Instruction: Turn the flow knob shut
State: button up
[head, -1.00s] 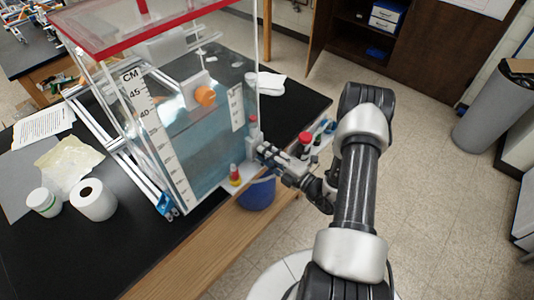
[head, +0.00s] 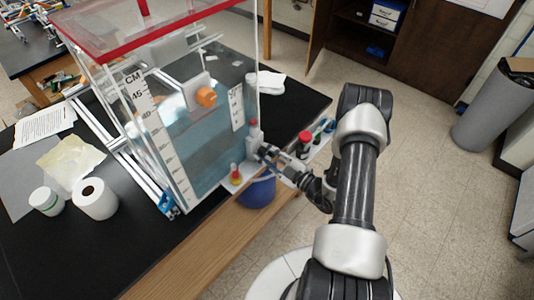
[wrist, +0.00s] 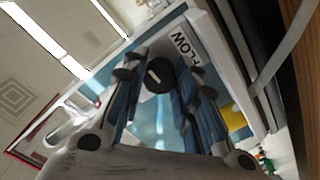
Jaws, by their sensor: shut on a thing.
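The flow knob (wrist: 159,78) is a round black disc with a white pointer line, set on a pale panel marked with a FLOW label (wrist: 186,54). In the wrist view it sits between the two fingers of my gripper (wrist: 157,84), which are closed in on either side of it. In the head view my gripper (head: 263,153) is at the lower right corner of the clear water tank (head: 190,125). There the knob is hidden behind the fingers. The white pointer line lies at a slant in the wrist view.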

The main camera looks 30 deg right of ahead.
dwell(0.4)
jog(key=o, duration=1.1)
jog(key=v, duration=1.2)
jog(key=shift+a+r, duration=0.1)
jog(key=shift+r, duration=0.05)
